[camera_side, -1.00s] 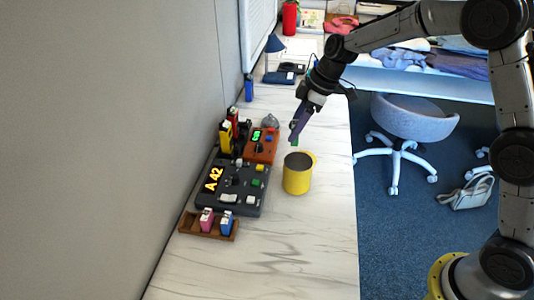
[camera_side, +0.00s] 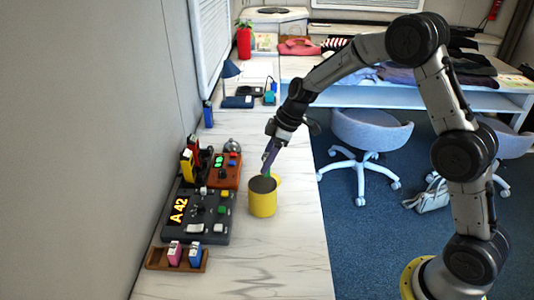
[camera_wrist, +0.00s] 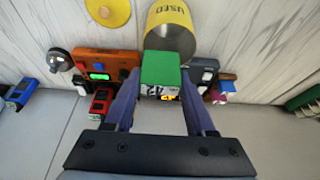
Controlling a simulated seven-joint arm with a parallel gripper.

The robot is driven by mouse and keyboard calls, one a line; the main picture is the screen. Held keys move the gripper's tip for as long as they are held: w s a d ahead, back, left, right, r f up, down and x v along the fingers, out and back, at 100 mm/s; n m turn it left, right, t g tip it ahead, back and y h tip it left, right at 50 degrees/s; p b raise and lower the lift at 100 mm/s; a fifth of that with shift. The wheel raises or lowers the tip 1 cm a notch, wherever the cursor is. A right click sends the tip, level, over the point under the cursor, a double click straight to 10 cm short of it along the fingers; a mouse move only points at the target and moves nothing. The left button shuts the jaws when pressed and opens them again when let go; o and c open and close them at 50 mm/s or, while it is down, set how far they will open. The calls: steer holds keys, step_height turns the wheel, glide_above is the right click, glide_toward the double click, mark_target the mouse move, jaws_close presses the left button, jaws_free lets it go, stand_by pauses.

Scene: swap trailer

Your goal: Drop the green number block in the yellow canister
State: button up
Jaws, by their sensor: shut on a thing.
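My gripper (camera_side: 267,165) is shut on the green number block. The block (camera_wrist: 161,72) sits between the two fingers in the wrist view, its green face and a white side with dark figures showing. The yellow canister (camera_side: 262,203) stands upright on the counter with a dark open top. In the side view the gripper tips and a sliver of green are right at its far rim; I cannot tell whether the block is inside the rim or just above it. In the wrist view the canister (camera_wrist: 176,14), marked USED, is just beyond the block.
Left of the canister are a dark control box (camera_side: 201,228) showing A 42, an orange box (camera_side: 226,178) and a brown tray (camera_side: 160,262) with a pink and a blue block. A round yellow disc (camera_wrist: 108,12) shows in the wrist view. The counter in front is clear.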

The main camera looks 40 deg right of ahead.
steer(key=o, duration=1.4)
steer(key=v, duration=1.3)
steer(key=shift+r, duration=0.35)
steer(key=shift+s+d, duration=0.1)
